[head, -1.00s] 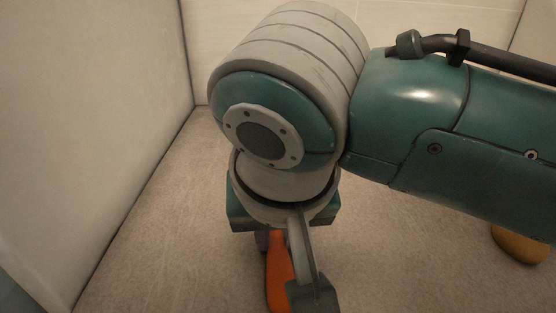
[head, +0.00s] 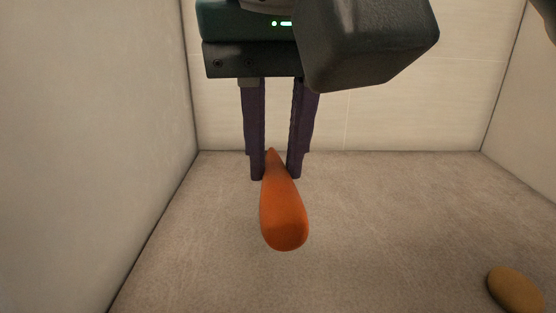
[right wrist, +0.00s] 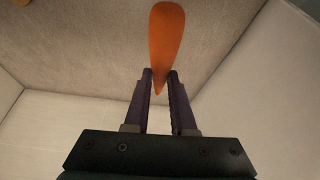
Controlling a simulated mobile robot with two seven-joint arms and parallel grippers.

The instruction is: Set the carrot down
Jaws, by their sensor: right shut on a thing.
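An orange carrot (head: 284,214) is near the middle of the head view, its thick end toward me and its thin end between the fingers. My right gripper (head: 276,174) comes down from above and is shut on the carrot near its narrow tip. In the right wrist view the carrot (right wrist: 166,42) points away from the gripper (right wrist: 160,76), with its tip between the two purple fingers. I cannot tell whether the carrot touches the surface below. My left gripper is not in view.
A brown rounded object (head: 515,289) lies on the beige floor (head: 400,215) at the lower right. Pale walls (head: 90,120) close in the left, back and right. The floor around the carrot is clear.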

